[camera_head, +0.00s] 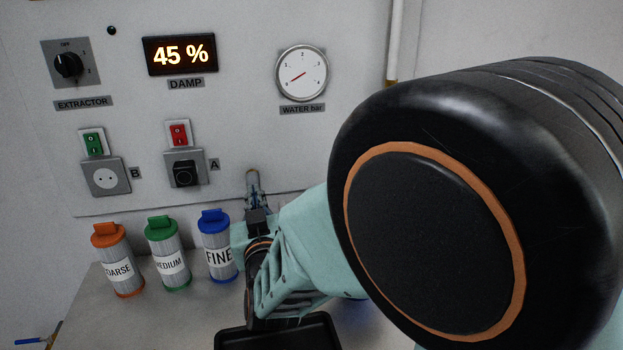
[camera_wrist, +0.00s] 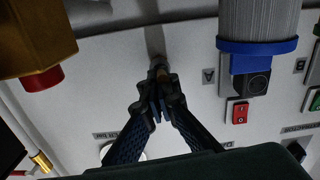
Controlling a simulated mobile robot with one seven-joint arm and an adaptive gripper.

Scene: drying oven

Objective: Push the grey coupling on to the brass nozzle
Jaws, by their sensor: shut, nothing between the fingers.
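My gripper (camera_head: 257,212) is shut and empty, pointing at the wall panel just below a small grey fitting (camera_head: 253,183). This fitting looks like the grey coupling, with a tan or brass band on it. In the wrist view my fingertips (camera_wrist: 161,100) are together at a small brass-coloured piece (camera_wrist: 157,72), perhaps the nozzle. A grey strip, either a hose or a shadow, runs up from it. The fingers hide part of the fitting. I cannot tell whether they touch it, or how far coupling and nozzle are joined.
Orange (camera_head: 118,262), green (camera_head: 168,258) and blue (camera_head: 215,248) filter cartridges stand on the bench left of my gripper. A black tray (camera_head: 228,340) lies below it. A large brass body (camera_wrist: 35,35) with a red part is close in the wrist view. Socket A (camera_head: 184,170) is up-left.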

